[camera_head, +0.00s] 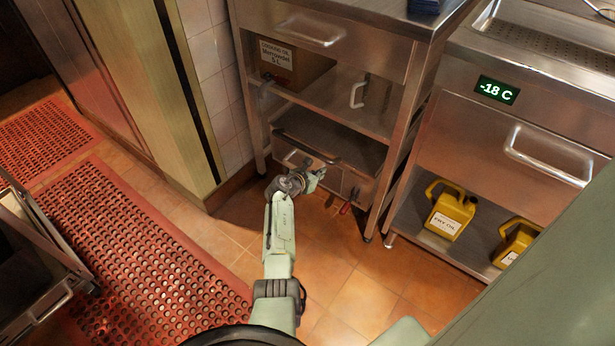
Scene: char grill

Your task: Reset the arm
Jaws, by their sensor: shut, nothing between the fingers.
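My arm reaches forward from the bottom middle of the head view. My gripper (315,178) is at its far end, low in front of the steel cabinet (395,65). The gripper looks shut and empty. It is small in the picture, beside the front of a low steel unit (350,188) on the cabinet's bottom level. I cannot tell whether it touches that unit.
A cardboard box (290,62) sits on the cabinet's middle shelf. Yellow jugs (450,211) stand on the right unit's lower shelf. Red perforated mats (145,255) cover the left floor. A metal cart (35,265) stands at the left edge. Tiled floor (345,300) lies clear near the arm.

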